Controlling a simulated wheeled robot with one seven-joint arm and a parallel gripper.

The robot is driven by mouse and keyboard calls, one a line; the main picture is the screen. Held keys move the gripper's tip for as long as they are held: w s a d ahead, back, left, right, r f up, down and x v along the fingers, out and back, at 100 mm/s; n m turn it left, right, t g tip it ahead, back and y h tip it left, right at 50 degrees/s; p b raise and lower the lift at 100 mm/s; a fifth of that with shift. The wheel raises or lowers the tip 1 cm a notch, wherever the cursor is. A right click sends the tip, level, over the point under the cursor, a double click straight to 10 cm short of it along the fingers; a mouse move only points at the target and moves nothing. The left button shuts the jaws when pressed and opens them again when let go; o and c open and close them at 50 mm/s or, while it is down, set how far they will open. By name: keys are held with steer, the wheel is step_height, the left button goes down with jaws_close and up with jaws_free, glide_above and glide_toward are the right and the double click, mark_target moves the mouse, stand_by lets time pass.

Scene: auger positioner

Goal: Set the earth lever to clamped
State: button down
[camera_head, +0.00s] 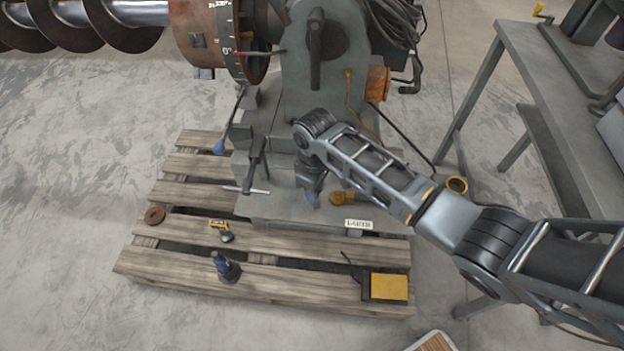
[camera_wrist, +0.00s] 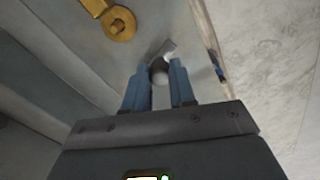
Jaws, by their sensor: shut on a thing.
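The earth lever (camera_wrist: 159,70) shows in the wrist view as a short grey piece with a rounded end, between the blue fingertips of my gripper (camera_wrist: 157,88). My gripper is shut on it. In the head view my gripper (camera_head: 311,196) points down at the front of the grey machine base (camera_head: 270,205), and the lever is hidden behind the fingers. A white EARTH label (camera_head: 358,224) sits on the base's front edge, right of my gripper. A brass clamp piece (camera_head: 343,198) lies just right of the fingers; it also shows in the wrist view (camera_wrist: 118,22).
A T-handled screw (camera_head: 254,165) stands left of my gripper. A grey bench (camera_head: 500,60) stands at right.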

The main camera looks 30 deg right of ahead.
steer(key=n+p, duration=0.1)
steer(key=d+n+p, duration=0.1)
steer(key=n, duration=0.1)
steer(key=shift+r+n, duration=0.15)
steer(key=shift+n, duration=0.15)
steer(key=n, duration=0.1)
steer(key=d+n+p, duration=0.1)
steer(key=n, duration=0.1)
steer(key=shift+w+d+n, duration=0.1)
steer(key=shift+w+n, duration=0.05)
steer(key=shift+n, duration=0.15)
steer(key=shift+w+d+n+p, duration=0.15)
steer(key=shift+d+n+p, duration=0.05)
steer(key=shift+n, duration=0.65)
steer(key=shift+w+d+n+p, duration=0.15)
steer(key=shift+n+p, duration=0.05)
steer(key=shift+n, duration=0.6)
steer(key=shift+w+d+n+p, duration=0.15)
steer(key=shift+d+n+p, duration=0.05)
steer(key=shift+n, duration=0.65)
steer(key=c, duration=0.9)
jaws_free()
steer(key=shift+r+p, duration=0.4)
steer(key=shift+r, duration=3.4)
